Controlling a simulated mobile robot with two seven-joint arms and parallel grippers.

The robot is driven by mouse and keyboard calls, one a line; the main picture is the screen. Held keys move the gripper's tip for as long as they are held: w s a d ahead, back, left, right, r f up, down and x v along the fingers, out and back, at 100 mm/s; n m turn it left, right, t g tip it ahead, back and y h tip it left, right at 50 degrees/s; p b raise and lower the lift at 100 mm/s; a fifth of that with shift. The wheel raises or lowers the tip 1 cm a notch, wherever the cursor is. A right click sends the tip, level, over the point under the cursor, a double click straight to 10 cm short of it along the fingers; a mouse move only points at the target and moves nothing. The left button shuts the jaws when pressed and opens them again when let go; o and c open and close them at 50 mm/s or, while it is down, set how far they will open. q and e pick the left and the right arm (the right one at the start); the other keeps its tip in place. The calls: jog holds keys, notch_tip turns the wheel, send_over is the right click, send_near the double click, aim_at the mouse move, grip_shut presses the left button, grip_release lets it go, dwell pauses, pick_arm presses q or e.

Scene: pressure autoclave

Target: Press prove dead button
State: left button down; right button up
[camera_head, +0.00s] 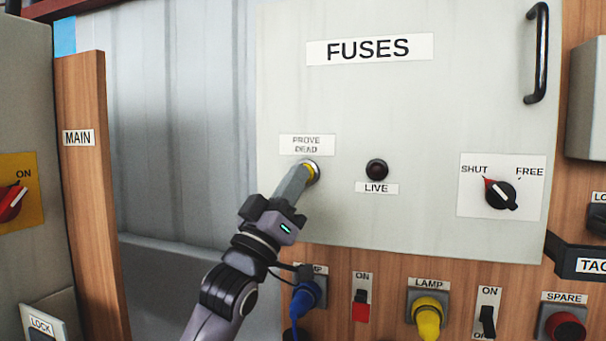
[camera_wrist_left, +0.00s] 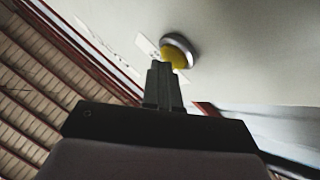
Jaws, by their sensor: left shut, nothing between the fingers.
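The prove dead button (camera_head: 312,169) is yellow with a silver ring, below its "PROVE DEAD" label (camera_head: 306,145) on the grey fuses panel (camera_head: 420,110). My left gripper (camera_head: 302,172) is shut and empty, with its fingertips at the button and covering part of it. In the left wrist view the shut fingers (camera_wrist_left: 162,68) point at the yellow button (camera_wrist_left: 174,52), and their tips overlap its lower edge. I cannot tell whether the button is pushed in. My right gripper is not in view.
A dark LIVE lamp (camera_head: 377,169) sits right of the button. A SHUT/FREE knob (camera_head: 500,194) and a black handle (camera_head: 537,52) are farther right. Below the panel are a blue plug (camera_head: 304,298), a red switch (camera_head: 361,306) and a yellow plug (camera_head: 428,318).

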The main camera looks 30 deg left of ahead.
pick_arm(q)
jog(key=shift+s+d+f, duration=0.1)
jog(key=shift+s+d, duration=0.1)
jog(key=shift+s, duration=0.5)
jog(key=shift+s+y, duration=0.1)
jog(key=shift+y, duration=0.2)
jog(key=s, duration=0.2)
jog(key=s+d, duration=0.1)
jog(key=s, duration=0.1)
jog(key=shift+s+p, duration=0.3)
jog(key=shift+s, duration=0.05)
